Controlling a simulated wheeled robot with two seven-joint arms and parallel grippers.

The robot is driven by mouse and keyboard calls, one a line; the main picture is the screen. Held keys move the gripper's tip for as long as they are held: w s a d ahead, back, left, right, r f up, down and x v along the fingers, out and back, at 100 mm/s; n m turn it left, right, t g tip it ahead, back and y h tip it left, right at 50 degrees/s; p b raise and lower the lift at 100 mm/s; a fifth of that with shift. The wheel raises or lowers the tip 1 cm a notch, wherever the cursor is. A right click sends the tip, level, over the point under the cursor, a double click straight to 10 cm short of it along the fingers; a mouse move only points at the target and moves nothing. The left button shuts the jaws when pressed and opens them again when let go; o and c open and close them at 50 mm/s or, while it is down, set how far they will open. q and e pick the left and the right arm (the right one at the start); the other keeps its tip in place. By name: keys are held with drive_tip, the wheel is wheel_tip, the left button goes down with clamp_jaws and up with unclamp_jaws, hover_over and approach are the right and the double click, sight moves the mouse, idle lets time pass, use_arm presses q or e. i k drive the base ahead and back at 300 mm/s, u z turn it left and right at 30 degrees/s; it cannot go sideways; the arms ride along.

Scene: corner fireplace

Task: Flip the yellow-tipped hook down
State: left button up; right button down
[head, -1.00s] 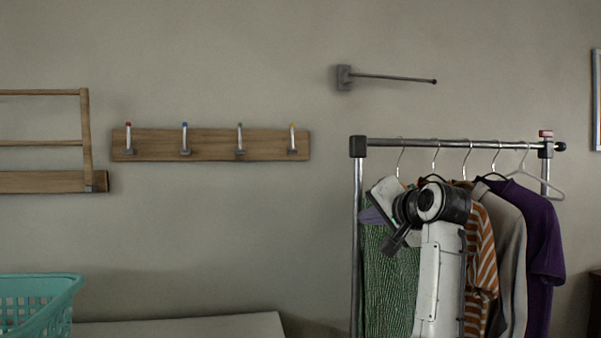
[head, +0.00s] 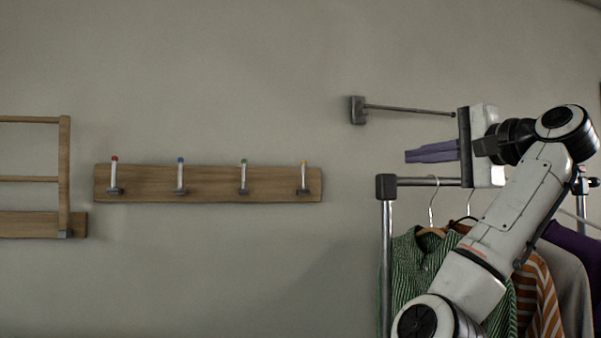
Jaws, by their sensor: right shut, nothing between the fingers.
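The yellow-tipped hook (head: 304,178) is the rightmost hook on a wooden wall board (head: 212,186). It stands upright, with its yellow tip at the top. Hooks with a red tip (head: 114,175), a blue tip (head: 181,175) and a green tip (head: 243,176) stand upright to its left. My right gripper (head: 408,156) is to the right of the board, in front of the wall and above the clothes rail. Its purple fingers are shut, empty, and point left toward the board, well apart from the yellow-tipped hook. My left gripper is out of view.
A clothes rack (head: 387,250) with several hanging garments stands at the right, behind my right arm. A grey wall rod (head: 410,109) sticks out above my fingers. A wooden rack (head: 64,175) is on the wall at far left. The wall between board and fingers is clear.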

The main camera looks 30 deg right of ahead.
sight(303, 163)
drive_tip(key=z, duration=0.1)
drive_tip(key=i, duration=1)
drive_tip(key=u, duration=0.1)
